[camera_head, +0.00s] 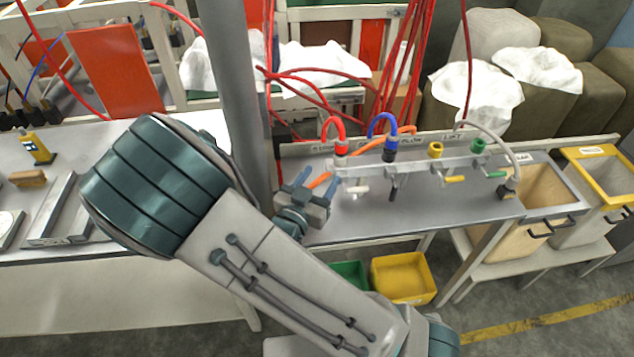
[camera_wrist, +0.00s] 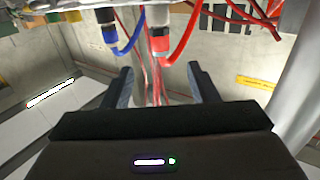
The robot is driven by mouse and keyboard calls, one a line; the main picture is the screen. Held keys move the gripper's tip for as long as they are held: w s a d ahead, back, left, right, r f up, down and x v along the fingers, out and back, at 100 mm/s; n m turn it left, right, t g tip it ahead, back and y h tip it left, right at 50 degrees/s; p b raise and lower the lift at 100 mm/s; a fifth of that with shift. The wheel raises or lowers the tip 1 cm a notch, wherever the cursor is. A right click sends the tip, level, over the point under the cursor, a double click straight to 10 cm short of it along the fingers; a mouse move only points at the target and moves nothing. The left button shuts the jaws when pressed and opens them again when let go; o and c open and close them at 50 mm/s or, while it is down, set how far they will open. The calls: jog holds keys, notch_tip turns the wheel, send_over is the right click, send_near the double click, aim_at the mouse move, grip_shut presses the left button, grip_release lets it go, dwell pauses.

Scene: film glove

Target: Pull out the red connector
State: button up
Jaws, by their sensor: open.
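The red connector (camera_head: 341,147) sits upright on the manifold bar (camera_head: 425,165) at its left end, with a red hose looping up from it. In the wrist view the red connector (camera_wrist: 160,42) appears ahead, a little above the space between my fingertips, not touching them. My gripper (camera_head: 306,182) is open and empty, to the lower left of the red connector in the head view. In the wrist view its two fingers (camera_wrist: 160,82) stand apart. The blue connector (camera_head: 390,150) is right of the red one in the head view; it also shows in the wrist view (camera_wrist: 108,34).
A yellow connector (camera_head: 436,150) and a green one (camera_head: 478,146) stand further right on the bar. Small valve handles hang along its front. A grey post (camera_head: 238,90) rises left of my gripper. Yellow (camera_head: 403,278) and green bins sit below the bench.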

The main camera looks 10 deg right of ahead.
aim_at(339, 150)
jog(key=p+x, duration=0.2)
jog(key=x, duration=1.1)
jog(key=c, duration=1.1)
